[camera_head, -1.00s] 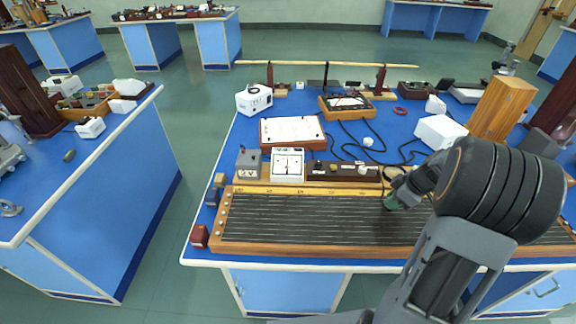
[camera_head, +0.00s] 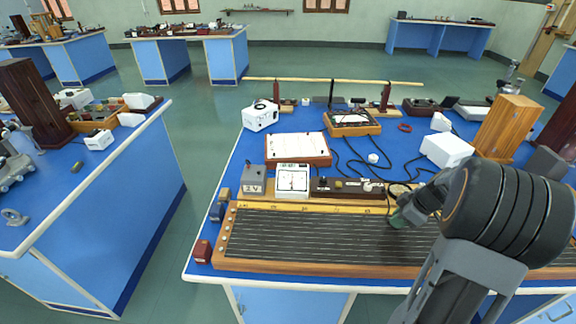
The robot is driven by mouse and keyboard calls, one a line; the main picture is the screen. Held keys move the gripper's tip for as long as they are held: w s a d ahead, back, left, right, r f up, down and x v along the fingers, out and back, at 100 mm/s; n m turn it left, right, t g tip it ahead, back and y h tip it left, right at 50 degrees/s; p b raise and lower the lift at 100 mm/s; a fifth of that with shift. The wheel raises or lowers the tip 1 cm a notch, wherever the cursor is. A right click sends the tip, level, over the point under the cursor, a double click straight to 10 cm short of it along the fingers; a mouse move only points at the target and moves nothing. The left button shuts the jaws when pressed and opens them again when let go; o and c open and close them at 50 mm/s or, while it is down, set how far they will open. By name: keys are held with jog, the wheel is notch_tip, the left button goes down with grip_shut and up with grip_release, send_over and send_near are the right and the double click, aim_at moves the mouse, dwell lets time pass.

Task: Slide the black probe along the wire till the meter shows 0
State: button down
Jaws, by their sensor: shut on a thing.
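The long wooden wire board (camera_head: 300,262) lies along the front of the blue bench, with several thin wires strung lengthwise over its dark top. A yellow scale strip (camera_head: 290,206) runs along its back edge. My gripper (camera_head: 398,219) is low over the board, right of its middle, with its tip by the wires near the scale. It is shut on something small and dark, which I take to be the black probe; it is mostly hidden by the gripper. The white meter (camera_head: 292,182) stands behind the board, facing me; its needle is too small to read.
A grey box (camera_head: 254,182) is left of the meter, and a dark wooden strip with knobs (camera_head: 338,187) is right of it. Black cables (camera_head: 352,160) loop behind. A white sheet on a board (camera_head: 297,148) and a wooden-cased instrument (camera_head: 352,128) stand farther back.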

jog(key=shift+s+a+f, duration=0.1)
jog(key=shift+s+f, duration=0.05)
jog(key=shift+f, duration=0.1)
dwell(0.5)
jog(key=c, duration=0.9)
grip_release()
jog(key=shift+r, duration=0.15)
jog(key=shift+c, duration=0.2)
jog(key=v, duration=1.4)
jog(key=s+a+m+h+p, duration=0.1)
jog(key=s+a+m, duration=0.3)
jog(key=a, duration=0.7)
jog(key=s+a+m+h+p, duration=0.2)
jog(key=s+a+m, duration=0.3)
jog(key=a, duration=0.7)
jog(key=shift+a+r+m+t+h, duration=0.3)
jog(key=shift+a+m+t, duration=0.1)
jog(key=shift+m, duration=0.2)
